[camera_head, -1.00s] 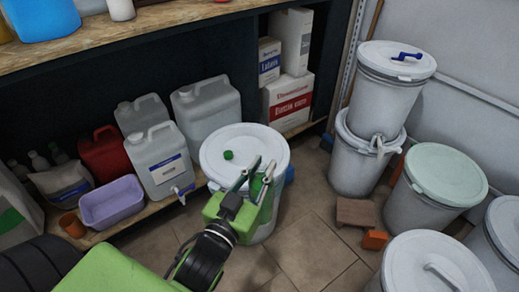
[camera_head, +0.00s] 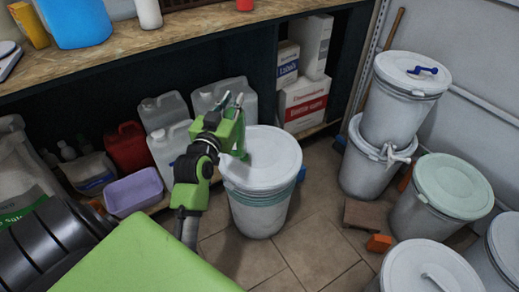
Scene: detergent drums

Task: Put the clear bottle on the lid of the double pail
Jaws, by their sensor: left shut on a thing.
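The double pail (camera_head: 392,112) is two white pails stacked at the right. Its white lid (camera_head: 405,66) carries a small blue item (camera_head: 422,70). My left gripper (camera_head: 231,99) is above the left part of the lid of a separate single white pail (camera_head: 262,195) in the middle, left of the double pail. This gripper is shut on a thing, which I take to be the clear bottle. Its outline is hardly visible against the gripper and the jugs behind. My right gripper is not in view.
A shelf unit with a wooden top (camera_head: 150,43) stands behind, with jugs and boxes (camera_head: 303,103) on its lower board. A green-lidded pail (camera_head: 450,186) and further white pails stand at the right. A brown block (camera_head: 363,213) and an orange block (camera_head: 379,243) lie on the floor.

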